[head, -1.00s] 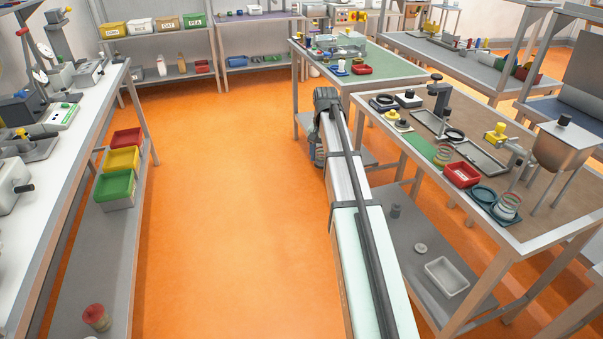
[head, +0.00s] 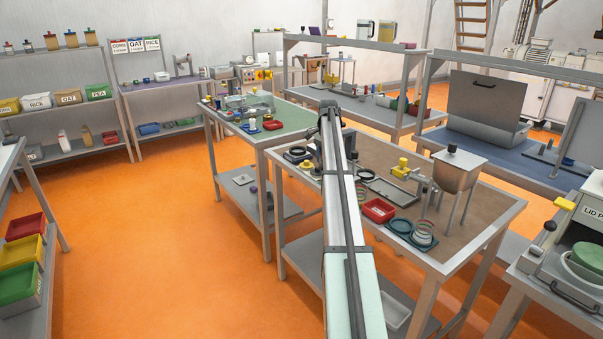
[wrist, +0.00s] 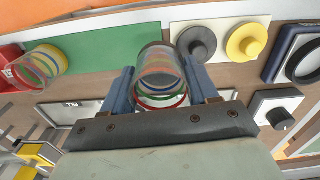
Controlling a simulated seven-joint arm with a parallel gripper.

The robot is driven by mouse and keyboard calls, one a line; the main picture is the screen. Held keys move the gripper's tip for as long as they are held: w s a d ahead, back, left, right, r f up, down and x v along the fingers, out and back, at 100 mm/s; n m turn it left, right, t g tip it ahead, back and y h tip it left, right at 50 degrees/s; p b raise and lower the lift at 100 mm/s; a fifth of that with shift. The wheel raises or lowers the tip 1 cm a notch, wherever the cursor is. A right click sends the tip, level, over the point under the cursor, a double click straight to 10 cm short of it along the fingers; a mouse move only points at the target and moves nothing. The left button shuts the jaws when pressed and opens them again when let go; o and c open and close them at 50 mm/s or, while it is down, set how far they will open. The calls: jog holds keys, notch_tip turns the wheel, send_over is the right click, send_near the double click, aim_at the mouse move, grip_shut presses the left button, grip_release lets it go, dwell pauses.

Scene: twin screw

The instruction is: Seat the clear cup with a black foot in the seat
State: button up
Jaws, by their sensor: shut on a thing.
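In the wrist view my gripper (wrist: 160,70) is shut on a clear cup (wrist: 160,78) with red, green and blue bands. A dark edge shows at the cup's end farther from the palm. The held cup is above the work table, in front of the green mat (wrist: 100,52). In the head view my arm hides the gripper and held cup. I cannot tell for sure which fixture is the seat. A teal holder (head: 399,227) has one ring that looks empty and one carrying a banded cup (head: 423,231). A black ring fixture (wrist: 300,58) is at the wrist view's right.
Another banded clear cup (wrist: 45,62) stands beside a red bin (wrist: 9,55) at the mat's end. Grey (wrist: 196,42) and yellow (wrist: 246,42) knobbed parts sit on a white plate. A hopper (head: 455,170) stands on the table's right part. A shallow grey tray (head: 390,190) lies mid-table.

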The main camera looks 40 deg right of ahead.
jog(key=s+d+r+m, duration=0.2)
jog(key=d+m, duration=0.1)
jog(key=d, duration=0.8)
jog(key=s+d, duration=0.4)
jog(key=s, duration=0.2)
jog(key=shift+s+a+f+m, duration=0.15)
jog(key=shift+f+m, duration=0.15)
jog(key=shift+f, duration=1.6)
jog(key=shift+f, duration=1.15)
jog(key=o, duration=1.1)
jog(key=shift+o, duration=0.4)
jog(key=shift+o, duration=0.8)
jog(key=shift+r, duration=0.2)
